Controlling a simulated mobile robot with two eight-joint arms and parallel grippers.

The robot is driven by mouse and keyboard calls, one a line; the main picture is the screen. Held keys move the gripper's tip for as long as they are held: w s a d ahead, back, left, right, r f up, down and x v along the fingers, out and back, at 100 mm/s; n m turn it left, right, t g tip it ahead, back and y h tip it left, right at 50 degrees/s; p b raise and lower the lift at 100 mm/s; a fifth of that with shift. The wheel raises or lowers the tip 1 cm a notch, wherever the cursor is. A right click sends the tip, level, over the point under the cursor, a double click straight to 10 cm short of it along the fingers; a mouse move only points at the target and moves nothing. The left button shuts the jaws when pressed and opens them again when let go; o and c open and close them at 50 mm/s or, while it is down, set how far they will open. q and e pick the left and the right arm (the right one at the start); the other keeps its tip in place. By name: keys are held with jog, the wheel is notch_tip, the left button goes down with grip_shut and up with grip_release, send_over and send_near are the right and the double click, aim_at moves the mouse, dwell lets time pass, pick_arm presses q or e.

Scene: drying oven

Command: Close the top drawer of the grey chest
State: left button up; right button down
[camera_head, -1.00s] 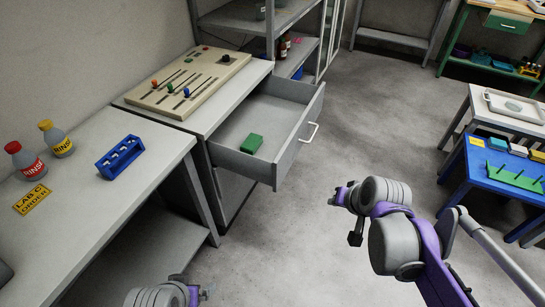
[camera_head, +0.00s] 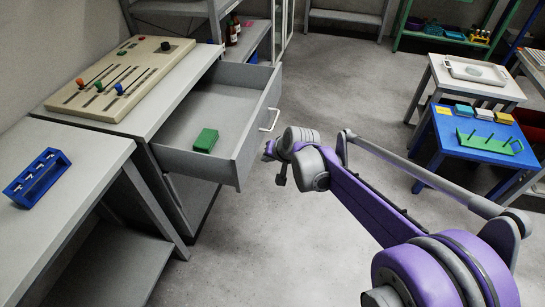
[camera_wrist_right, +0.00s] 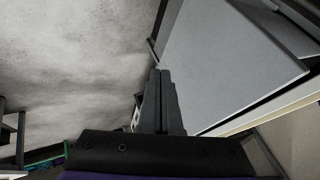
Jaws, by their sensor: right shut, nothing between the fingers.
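The grey chest (camera_head: 172,118) stands at the left in the head view. Its top drawer (camera_head: 243,148) is pulled well out, with a light handle (camera_head: 269,120) on its front. A green block (camera_head: 206,140) lies inside the drawer. My right gripper (camera_head: 268,150) is just outside the drawer front, below the handle in the picture; I cannot tell whether it touches. In the right wrist view its fingers (camera_wrist_right: 161,100) are together and empty, beside a large grey panel (camera_wrist_right: 225,65). My left gripper is out of view.
A beige slider panel (camera_head: 120,78) sits on the chest top. A bench with a blue rack (camera_head: 38,178) adjoins at the left. A blue table (camera_head: 482,142) and a white table (camera_head: 470,88) stand at the right. Open floor (camera_head: 330,100) lies between.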

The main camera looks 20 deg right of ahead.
aim_at(249, 158)
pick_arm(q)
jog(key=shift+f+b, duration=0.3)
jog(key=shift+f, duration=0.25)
pick_arm(e)
jog(key=shift+w+a+f, duration=0.15)
jog(key=shift+w+a, duration=0.5)
jog(key=shift+a, duration=0.25)
jog(key=shift+w+a+f, duration=0.1)
jog(key=shift+w+a, duration=0.55)
jog(key=shift+a, duration=0.2)
